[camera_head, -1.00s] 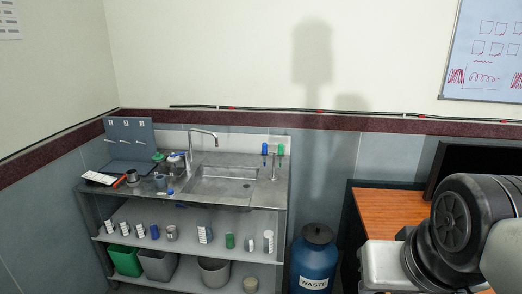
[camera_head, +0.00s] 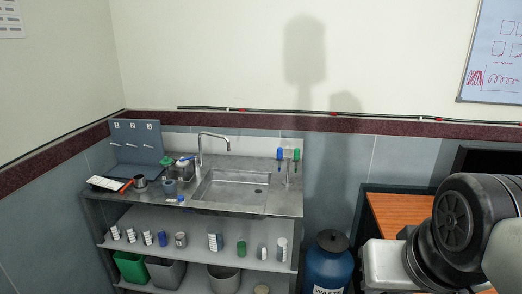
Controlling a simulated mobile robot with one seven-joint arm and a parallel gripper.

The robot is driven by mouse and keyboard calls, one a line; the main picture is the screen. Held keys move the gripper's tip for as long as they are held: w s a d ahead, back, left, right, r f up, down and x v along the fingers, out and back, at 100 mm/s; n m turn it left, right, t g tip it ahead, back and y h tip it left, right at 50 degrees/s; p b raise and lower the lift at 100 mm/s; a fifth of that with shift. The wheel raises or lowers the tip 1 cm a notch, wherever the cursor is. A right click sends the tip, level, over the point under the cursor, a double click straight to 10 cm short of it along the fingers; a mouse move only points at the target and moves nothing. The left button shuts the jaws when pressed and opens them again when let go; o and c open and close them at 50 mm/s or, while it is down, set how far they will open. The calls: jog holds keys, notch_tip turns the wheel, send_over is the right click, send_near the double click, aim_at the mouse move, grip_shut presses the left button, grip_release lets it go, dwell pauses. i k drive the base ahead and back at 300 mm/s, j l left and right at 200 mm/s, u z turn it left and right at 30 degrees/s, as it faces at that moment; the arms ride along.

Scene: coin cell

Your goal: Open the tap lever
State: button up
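A metal gooseneck tap (camera_head: 200,148) stands at the back of the steel sink (camera_head: 233,190), its spout pointing right over the basin. To the right of the basin stands a thin fixture with a blue handle (camera_head: 280,154) and a green handle (camera_head: 296,154). A separate lever on the gooseneck tap is too small to make out. My gripper is not in view. Only part of my arm shows at the right edge, well apart from the sink and tap.
A grey pegboard (camera_head: 137,140) stands left of the tap. Small containers, including a dark cup (camera_head: 140,184), and a white tray (camera_head: 105,183) sit on the counter. Shelves below hold bottles and bins. A blue waste drum (camera_head: 328,268) and a wooden-topped desk (camera_head: 400,215) stand right.

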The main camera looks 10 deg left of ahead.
aim_at(195, 157)
jog(key=i+j, duration=0.35)
jog(key=j, duration=0.15)
jog(key=i+j, duration=0.75)
jog(key=j, duration=0.3)
jog(key=i+j, duration=0.55)
jog(key=j, duration=0.3)
jog(key=i+j, duration=0.1)
jog(key=j, duration=0.3)
jog(key=i+j, duration=0.15)
jog(key=j, duration=0.3)
jog(key=i+j, duration=0.1)
jog(key=j, duration=0.35)
